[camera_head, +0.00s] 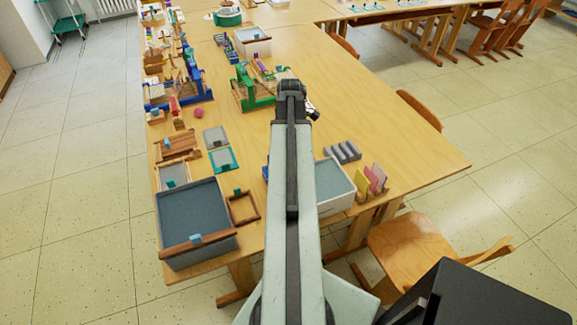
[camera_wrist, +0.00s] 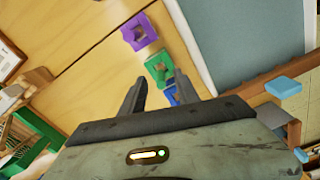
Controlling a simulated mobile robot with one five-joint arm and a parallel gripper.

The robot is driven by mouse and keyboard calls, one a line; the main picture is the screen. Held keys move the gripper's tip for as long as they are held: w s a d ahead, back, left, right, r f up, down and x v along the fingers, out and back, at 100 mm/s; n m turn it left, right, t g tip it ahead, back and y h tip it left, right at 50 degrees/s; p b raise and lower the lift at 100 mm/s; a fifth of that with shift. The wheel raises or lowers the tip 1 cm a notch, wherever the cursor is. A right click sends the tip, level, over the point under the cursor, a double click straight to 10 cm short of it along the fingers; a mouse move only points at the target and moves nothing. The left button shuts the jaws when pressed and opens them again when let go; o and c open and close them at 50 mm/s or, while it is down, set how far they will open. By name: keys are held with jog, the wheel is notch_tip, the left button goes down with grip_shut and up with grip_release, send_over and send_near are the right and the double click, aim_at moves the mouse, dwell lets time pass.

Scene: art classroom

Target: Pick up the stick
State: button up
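In the wrist view a brown wooden stick (camera_wrist: 254,84) lies at the right, along the edge of a box with a blue-grey inside. A light blue block (camera_wrist: 283,87) sits on or against it. In the head view a similar reddish-brown stick (camera_head: 177,249) lies along the near rim of the dark grey box; I cannot tell which stick is meant. My gripper (camera_wrist: 160,85) is open, its two dark fingers apart with nothing held, left of the stick in the wrist view. In the head view my arm reaches over the table and hides the fingers.
Purple (camera_wrist: 139,32) and green (camera_wrist: 158,66) pieces lie near my fingers. The dark grey box (camera_head: 195,215) stands at the table's near left corner. A white box (camera_head: 331,182) stands beside my arm. A green rack (camera_head: 252,97) stands beyond.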

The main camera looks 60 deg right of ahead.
notch_tip(320, 180, down, 5)
jog(key=b, duration=0.5)
jog(key=shift+w+a+f, duration=0.15)
jog(key=shift+f, duration=0.05)
jog(key=shift+r, duration=0.2)
grip_shut()
